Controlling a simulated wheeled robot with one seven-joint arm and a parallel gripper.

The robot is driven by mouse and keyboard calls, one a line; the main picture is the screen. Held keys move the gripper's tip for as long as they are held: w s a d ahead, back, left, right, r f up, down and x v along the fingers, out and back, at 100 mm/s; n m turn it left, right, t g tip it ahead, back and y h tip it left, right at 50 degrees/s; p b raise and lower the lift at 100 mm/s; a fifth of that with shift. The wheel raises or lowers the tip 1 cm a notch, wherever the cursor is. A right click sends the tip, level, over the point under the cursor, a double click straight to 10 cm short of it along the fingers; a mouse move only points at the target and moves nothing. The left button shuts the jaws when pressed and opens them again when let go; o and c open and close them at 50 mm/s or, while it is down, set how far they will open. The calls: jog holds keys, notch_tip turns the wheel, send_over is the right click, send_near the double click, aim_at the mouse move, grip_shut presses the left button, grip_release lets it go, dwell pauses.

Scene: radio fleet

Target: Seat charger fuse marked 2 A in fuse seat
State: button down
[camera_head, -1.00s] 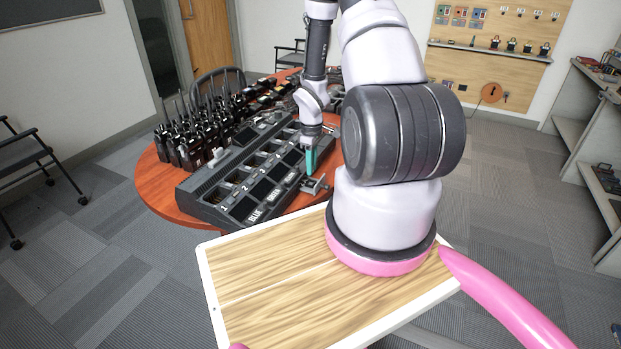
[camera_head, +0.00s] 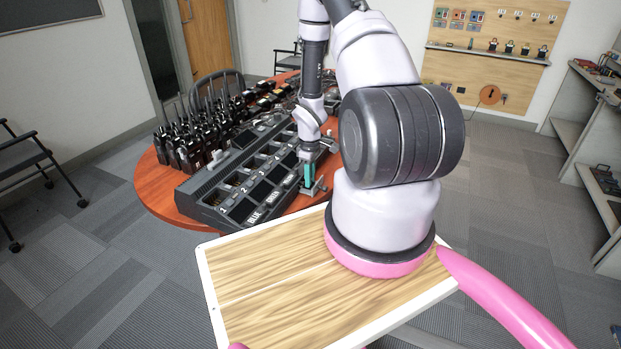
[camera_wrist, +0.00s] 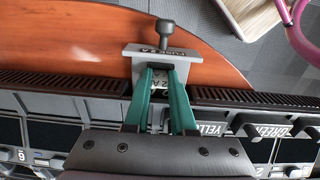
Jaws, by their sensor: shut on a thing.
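My gripper (camera_head: 308,180) reaches down at the near right end of the charger, its teal fingers pointing downward. In the wrist view my gripper (camera_wrist: 162,74) is shut on a small pale fuse (camera_wrist: 160,84) whose label appears to read 2 A. The grey fuse seat (camera_wrist: 133,68), with label lettering and a dark round-knobbed lever (camera_wrist: 166,28), sits directly at the fingertips. In the head view the fuse seat (camera_head: 318,189) is partly hidden by the fingers. The fuse is at or just over the seat; I cannot tell whether it is inside.
The black multi-bay charger (camera_head: 225,207) lies beside the seat on the round orange table (camera_head: 150,185). Several upright radios (camera_head: 185,150) crowd the table's left side. In the wrist view, bare table (camera_wrist: 70,40) lies left of the seat.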

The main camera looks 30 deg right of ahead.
jog(key=c, duration=0.8)
grip_release()
jog(key=shift+s+d+f, duration=0.1)
jog(key=shift+s+f, duration=0.3)
jog(key=shift+f, duration=0.05)
jog(key=shift+o, duration=0.2)
jog(key=shift+s, duration=0.1)
jog(key=s+a+r+m+t+h, duration=0.1)
jog(key=a+r+m, duration=0.15)
jog(key=r, duration=1.65)
jog(key=s+a+r+m+t, duration=0.1)
jog(key=a+r+m+t, duration=0.15)
jog(key=r, duration=1.65)
jog(key=s+a+r+m+t+y, duration=0.1)
jog(key=s+a+r+m, duration=0.2)
jog(key=s+r, duration=0.5)
jog(key=s+a+r+m+t+y, duration=0.2)
jog(key=s+a+r, duration=0.3)
jog(key=s+r, duration=0.3)
jog(key=shift+s+a+r+m, duration=0.2)
jog(key=shift+s+a+m, duration=0.15)
jog(key=shift+m, duration=0.55)
